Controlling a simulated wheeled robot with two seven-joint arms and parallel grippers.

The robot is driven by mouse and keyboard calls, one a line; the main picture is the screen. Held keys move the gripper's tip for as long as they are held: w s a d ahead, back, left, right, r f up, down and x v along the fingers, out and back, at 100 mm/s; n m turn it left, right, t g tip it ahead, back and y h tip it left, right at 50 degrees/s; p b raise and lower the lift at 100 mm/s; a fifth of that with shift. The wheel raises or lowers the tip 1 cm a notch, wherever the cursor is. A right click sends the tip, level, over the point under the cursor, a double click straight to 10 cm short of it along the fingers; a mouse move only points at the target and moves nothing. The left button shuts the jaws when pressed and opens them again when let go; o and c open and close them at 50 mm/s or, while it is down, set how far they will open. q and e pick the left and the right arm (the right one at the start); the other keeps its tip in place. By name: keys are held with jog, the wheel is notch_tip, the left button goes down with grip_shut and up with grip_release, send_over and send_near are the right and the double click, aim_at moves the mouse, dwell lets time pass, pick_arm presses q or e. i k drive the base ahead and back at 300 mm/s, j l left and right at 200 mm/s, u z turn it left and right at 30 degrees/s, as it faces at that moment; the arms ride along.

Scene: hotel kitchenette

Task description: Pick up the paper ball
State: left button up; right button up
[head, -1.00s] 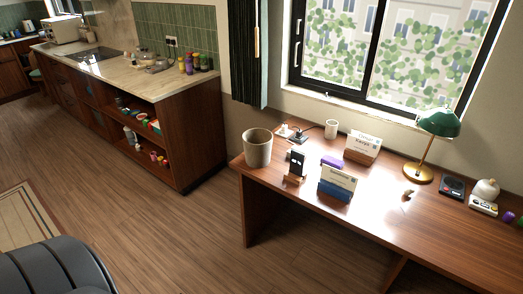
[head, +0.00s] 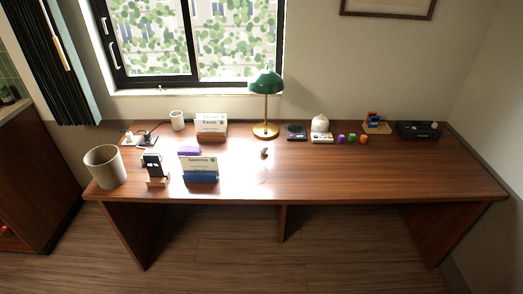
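I cannot pick out the paper ball for certain. A white rounded object (head: 320,123) stands toward the back of the desk, right of the green lamp, and is too small to identify. A small brownish object (head: 264,152) lies in front of the lamp, near the bright glare on the desktop. Neither of my grippers shows in the head view.
The wooden desk (head: 400,178) has bare room at its front right. A beige bin-like pot (head: 104,167), a phone stand (head: 154,170) and card holders (head: 200,170) stand at the left. The green lamp (head: 266,100) and several small items line the back.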

aim_at(263, 149)
jog(key=i+j, duration=0.75)
jog(key=i+j+z, duration=0.15)
jog(key=z, duration=0.3)
jog(key=i+j+z, duration=0.1)
jog(key=z, duration=0.3)
jog(key=i+j+z, duration=0.1)
jog(key=j+z, duration=0.35)
jog(key=l+z, duration=0.15)
jog(key=z, duration=0.35)
